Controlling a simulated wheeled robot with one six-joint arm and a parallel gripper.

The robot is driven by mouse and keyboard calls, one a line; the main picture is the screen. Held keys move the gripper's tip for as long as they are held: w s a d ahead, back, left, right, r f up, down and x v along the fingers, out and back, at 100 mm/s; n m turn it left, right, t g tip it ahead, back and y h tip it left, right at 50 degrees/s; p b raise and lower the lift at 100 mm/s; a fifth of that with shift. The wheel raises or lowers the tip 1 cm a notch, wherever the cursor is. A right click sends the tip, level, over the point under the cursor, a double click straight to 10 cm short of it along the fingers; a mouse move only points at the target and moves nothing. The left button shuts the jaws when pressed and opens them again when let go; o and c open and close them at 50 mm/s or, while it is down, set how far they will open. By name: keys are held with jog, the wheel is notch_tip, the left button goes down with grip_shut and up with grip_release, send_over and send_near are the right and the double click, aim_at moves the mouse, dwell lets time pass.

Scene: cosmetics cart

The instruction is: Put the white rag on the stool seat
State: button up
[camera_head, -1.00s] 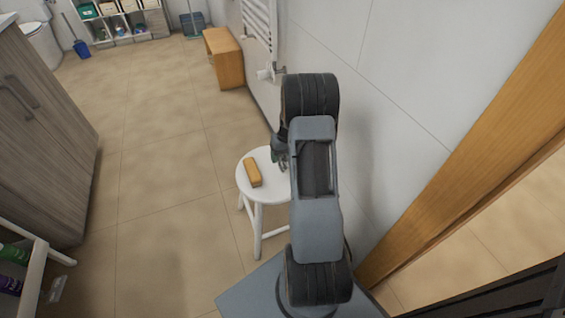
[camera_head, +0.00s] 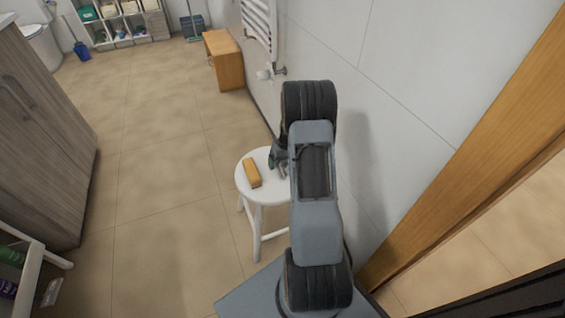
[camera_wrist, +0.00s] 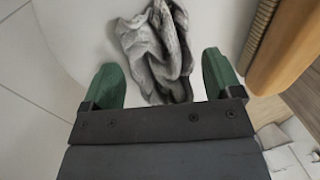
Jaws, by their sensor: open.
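The white rag (camera_wrist: 155,48) is crumpled and greyish in the wrist view. It appears to lie on the white stool seat (camera_wrist: 85,30), partly between my fingers. My gripper (camera_wrist: 160,64) is open, with one green finger on each side of the rag's near part. The fingers are not closed on it. In the head view the round stool seat (camera_head: 247,186) stands beside the wall, and my gripper (camera_head: 277,155) is over its far right part. My arm hides part of the seat, and the rag cannot be made out clearly there.
A yellow-brown brush (camera_head: 252,173) lies on the seat, left of my gripper; it also shows in the wrist view (camera_wrist: 285,45). The white wall (camera_head: 400,110) is close on the right. A wooden cabinet (camera_head: 40,140) stands left. The floor between is clear.

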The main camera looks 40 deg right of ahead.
jog(key=shift+r, duration=0.1)
notch_tip(320, 180, up, 11)
jog(key=d+p, duration=0.2)
jog(key=p, duration=0.2)
jog(key=s+a+r+n+h, duration=0.1)
jog(key=s+a+r, duration=0.1)
jog(key=a+r, duration=0.6)
jog(key=s+a+r+n+t, duration=0.1)
jog(key=s+a+r, duration=0.2)
jog(key=s+a, duration=0.4)
jog(key=s+a+r+n+t+h, duration=0.1)
jog(key=s+a+r, duration=0.3)
jog(key=s+a, duration=0.3)
jog(key=a, duration=0.2)
jog(key=shift+s+a, duration=0.2)
jog(key=shift+a, duration=0.2)
jog(key=shift+r, duration=0.15)
notch_tip(320, 180, up, 28)
jog(key=t+p, duration=0.1)
jog(key=p, duration=2.5)
jog(key=shift+a, duration=0.2)
